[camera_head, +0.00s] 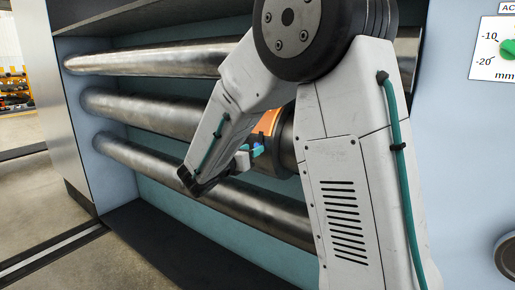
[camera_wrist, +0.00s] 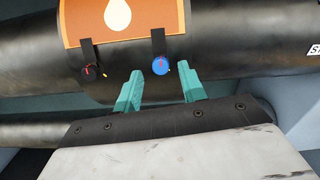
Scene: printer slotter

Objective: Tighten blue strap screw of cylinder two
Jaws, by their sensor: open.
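The blue strap screw (camera_wrist: 160,66) is a round blue knob with a red mark, at the lower end of a black strap on a dark cylinder (camera_wrist: 225,35). My gripper (camera_wrist: 161,82) is open, with its two teal fingers apart. In the wrist view the knob shows in the gap between the fingertips, slightly beyond them; I cannot tell whether they touch it. In the head view my gripper (camera_head: 257,149) is beside the cylinder's orange plate (camera_head: 268,122), and my arm hides much of that cylinder. The plate also shows in the wrist view (camera_wrist: 85,25) with a pale drop shape.
A black strap screw (camera_wrist: 91,72) with a red mark sits left of the blue one. Long metal rollers (camera_head: 150,60) run across the machine bay above and below. A dial panel (camera_head: 497,50) is at the right. Open floor (camera_head: 35,220) lies at the left.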

